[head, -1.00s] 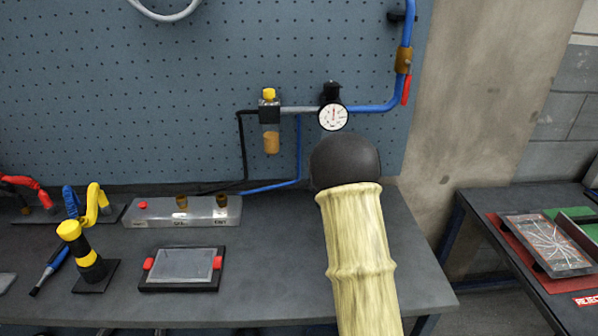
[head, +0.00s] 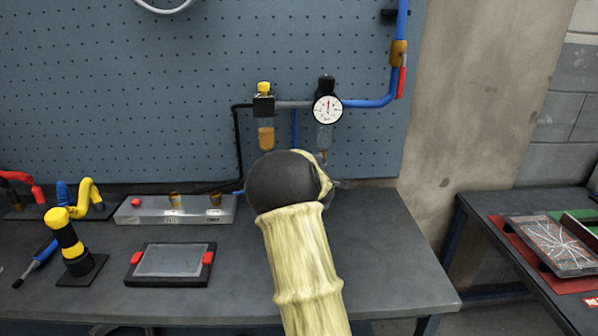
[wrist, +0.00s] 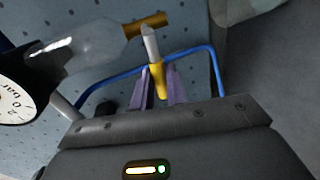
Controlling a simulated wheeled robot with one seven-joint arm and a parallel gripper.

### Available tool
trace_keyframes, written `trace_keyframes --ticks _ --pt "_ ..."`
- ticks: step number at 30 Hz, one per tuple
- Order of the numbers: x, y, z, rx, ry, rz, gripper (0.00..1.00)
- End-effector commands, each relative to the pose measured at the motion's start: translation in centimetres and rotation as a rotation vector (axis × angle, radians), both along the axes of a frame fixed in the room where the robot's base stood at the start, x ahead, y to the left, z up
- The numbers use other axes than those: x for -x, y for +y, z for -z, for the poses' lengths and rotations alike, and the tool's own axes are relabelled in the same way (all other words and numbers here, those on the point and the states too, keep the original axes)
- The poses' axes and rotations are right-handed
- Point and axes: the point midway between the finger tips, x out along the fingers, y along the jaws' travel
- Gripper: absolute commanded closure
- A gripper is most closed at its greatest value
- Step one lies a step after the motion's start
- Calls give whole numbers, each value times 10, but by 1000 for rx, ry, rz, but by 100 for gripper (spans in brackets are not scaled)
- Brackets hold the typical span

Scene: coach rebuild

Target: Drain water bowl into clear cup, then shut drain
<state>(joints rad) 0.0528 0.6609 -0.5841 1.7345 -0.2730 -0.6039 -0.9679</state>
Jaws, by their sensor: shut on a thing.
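The clear water bowl (head: 325,136) hangs below the round gauge (head: 328,109) on the pegboard. It also shows in the wrist view (wrist: 88,52), with the brass drain (wrist: 147,24) at its end. A pale stem (wrist: 149,45) with a yellow grip (wrist: 158,82) sits at the drain. My gripper (wrist: 161,74) is shut on this yellow grip between its two purple fingers. In the head view my arm hides the gripper. I cannot make out a clear cup in either view.
A second bowl with amber liquid (head: 266,138) hangs left of the gauge. A blue pipe with a red-handled valve (head: 402,76) runs up at right. The bench's right front is clear.

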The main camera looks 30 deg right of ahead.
Motion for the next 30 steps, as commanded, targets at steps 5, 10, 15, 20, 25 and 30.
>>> trace_keyframes --ticks 5,10,15,20,25,30 --pt "3 -7 5 42 23 10 100" --pt "5 -10 4 56 31 14 100" --pt "5 -10 4 57 33 14 100" --pt "5 -10 5 57 33 14 83" --pt "5 -11 4 57 32 15 63" --pt "5 -11 4 57 30 16 63"
